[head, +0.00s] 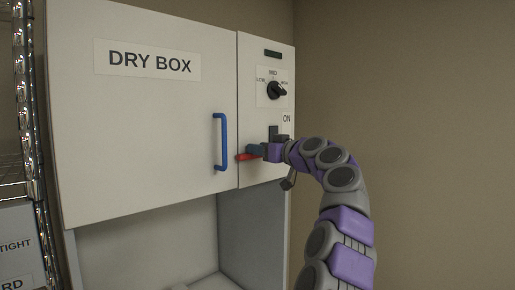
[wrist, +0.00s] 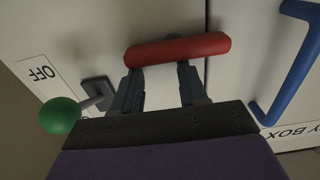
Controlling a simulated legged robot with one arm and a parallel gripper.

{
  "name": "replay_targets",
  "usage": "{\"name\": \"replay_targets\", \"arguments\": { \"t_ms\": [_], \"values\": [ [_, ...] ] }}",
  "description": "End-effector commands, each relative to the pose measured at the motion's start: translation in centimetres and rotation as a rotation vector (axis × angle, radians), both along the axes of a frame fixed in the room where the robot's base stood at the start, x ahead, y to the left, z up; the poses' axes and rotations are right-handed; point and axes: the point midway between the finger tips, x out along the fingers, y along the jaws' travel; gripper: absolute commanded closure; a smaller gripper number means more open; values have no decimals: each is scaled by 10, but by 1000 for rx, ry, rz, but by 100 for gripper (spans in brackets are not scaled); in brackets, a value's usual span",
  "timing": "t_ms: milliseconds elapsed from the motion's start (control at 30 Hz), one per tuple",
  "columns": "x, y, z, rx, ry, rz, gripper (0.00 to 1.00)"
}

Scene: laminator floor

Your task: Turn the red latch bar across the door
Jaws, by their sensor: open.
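The red latch bar (head: 242,157) lies level across the seam between the white DRY BOX door (head: 150,125) and the control panel; in the wrist view it is a rounded bar (wrist: 178,50) on a grey pivot. My gripper (head: 253,150) is at the panel, right by the bar. In the wrist view my gripper (wrist: 158,78) is open, its two dark fingers apart with their tips at the bar's near edge. I cannot tell whether they touch it. In the head view the gripper hides part of the bar.
A blue door handle (head: 220,142) stands left of the bar. A green-knobbed lever (wrist: 60,115) sticks out close beside my gripper. A black dial (head: 275,90) is above. A wire rack (head: 28,100) stands at the left; open space lies below the door.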

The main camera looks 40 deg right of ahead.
Motion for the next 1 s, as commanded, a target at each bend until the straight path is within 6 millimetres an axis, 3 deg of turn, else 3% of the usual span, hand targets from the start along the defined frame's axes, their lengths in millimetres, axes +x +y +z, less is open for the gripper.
{"name": "replay_targets", "arguments": {
  "t_ms": [267,300,833,1000],
  "values": [
    [2,19,1,-6,11,-3,55],
    [2,20,1,-7,10,-2,50],
    [1,11,-1,-1,10,-1,100],
    [2,10,-1,-1,10,-3,100]
  ]
}}
